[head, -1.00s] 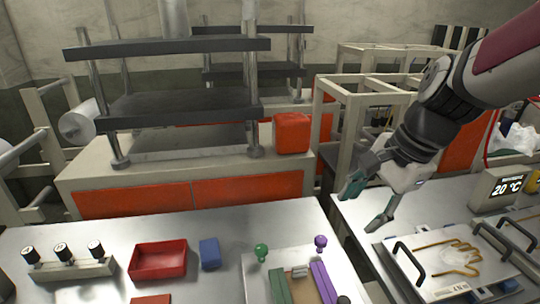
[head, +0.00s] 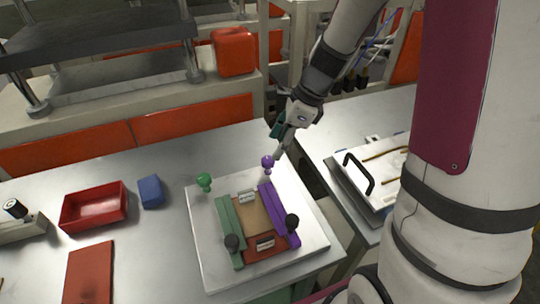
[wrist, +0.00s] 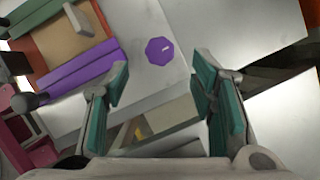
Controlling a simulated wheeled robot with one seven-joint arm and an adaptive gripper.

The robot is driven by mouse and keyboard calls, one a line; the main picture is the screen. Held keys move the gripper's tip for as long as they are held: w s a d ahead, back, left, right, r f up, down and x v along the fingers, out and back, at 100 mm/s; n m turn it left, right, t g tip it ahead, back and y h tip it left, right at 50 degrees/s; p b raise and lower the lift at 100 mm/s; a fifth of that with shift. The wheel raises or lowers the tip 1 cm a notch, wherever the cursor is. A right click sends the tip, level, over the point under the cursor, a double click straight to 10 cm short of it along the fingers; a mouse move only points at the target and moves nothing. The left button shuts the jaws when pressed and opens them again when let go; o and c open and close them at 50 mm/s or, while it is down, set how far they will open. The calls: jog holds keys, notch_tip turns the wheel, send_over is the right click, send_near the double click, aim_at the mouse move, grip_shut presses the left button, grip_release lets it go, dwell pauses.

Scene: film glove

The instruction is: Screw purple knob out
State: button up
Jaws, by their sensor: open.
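The purple knob (head: 267,162) stands upright at the far right of a white plate (head: 213,253), at the far end of a purple bar (head: 280,215). In the wrist view the knob (wrist: 160,51) shows from above as a purple octagon with a pale mark. It lies beyond the fingertips, roughly between the lines of the two fingers. My gripper (head: 277,142) is open and empty, just above and behind the knob in the head view. In the wrist view its teal finger pads (wrist: 160,88) are spread wide and apart from the knob.
A green knob (head: 204,182) and green bar (head: 229,230) stand on the plate's left. A red tray (head: 94,207) and blue block (head: 151,191) lie to the left. A gap separates the tables on the right.

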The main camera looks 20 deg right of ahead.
aim_at(269, 160)
jog(key=x, duration=0.5)
jog(key=shift+a+f+b, duration=0.15)
jog(key=shift+f+b, duration=0.2)
jog(key=shift+f, duration=0.05)
jog(key=c, duration=1.1)
